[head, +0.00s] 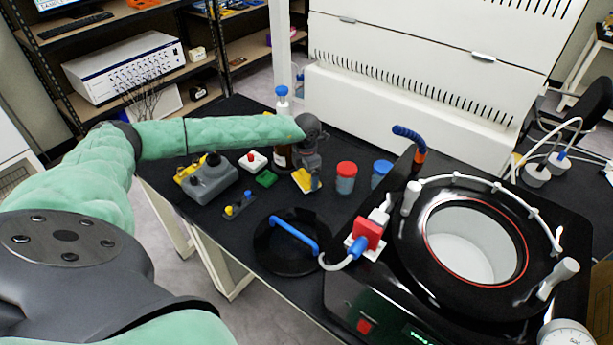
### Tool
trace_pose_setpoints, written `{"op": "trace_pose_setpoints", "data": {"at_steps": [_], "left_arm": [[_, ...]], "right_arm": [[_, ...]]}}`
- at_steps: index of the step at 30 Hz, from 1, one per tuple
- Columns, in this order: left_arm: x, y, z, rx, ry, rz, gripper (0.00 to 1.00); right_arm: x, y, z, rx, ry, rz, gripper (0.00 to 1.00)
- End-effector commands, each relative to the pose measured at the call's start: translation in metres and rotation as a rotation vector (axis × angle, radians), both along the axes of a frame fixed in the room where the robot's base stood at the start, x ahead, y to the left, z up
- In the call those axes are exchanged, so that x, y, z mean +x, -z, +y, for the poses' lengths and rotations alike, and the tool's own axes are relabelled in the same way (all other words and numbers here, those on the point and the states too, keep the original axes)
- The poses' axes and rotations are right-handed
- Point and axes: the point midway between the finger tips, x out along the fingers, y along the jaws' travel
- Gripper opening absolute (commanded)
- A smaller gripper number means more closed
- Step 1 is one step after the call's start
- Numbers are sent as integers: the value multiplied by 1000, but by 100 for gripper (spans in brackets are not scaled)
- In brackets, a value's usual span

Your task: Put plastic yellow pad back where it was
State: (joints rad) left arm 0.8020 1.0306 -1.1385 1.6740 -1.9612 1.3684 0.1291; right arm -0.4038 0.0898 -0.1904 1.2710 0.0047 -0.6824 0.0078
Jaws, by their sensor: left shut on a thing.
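The yellow pad (302,180) is at the fingertips of my left gripper (312,178), at the back middle of the black table. My left gripper points down and is shut on the pad. The gripper hides part of the pad, and I cannot tell whether the pad touches the table. My right gripper is not in view.
A brown bottle (282,158) stands just behind the gripper. Red-capped (346,177) and blue-capped (381,172) jars stand to its right. A grey device (210,180) and a green block (265,178) are to the left. A black lid (284,256) and the freeze dryer (400,285) are in front.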

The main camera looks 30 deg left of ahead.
Motion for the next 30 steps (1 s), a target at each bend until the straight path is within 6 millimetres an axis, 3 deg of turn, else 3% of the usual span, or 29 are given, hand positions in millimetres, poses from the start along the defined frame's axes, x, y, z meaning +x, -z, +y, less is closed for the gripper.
{"op": "trace_pose_setpoints", "data": {"at_steps": [6, 19, 20, 22, 30], "left_arm": [[0, 17, 0, 1, 1, 0, 65], [0, 21, 0, 1, 1, 0, 65], [0, 21, 0, 1, 1, 0, 88], [0, 20, 0, 1, 1, 0, 100], [0, 20, 0, 1, 1, 0, 100]], "right_arm": [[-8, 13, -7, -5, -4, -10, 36], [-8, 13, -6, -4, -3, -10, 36], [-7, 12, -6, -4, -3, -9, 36], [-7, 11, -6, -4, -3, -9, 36], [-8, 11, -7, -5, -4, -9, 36]]}}
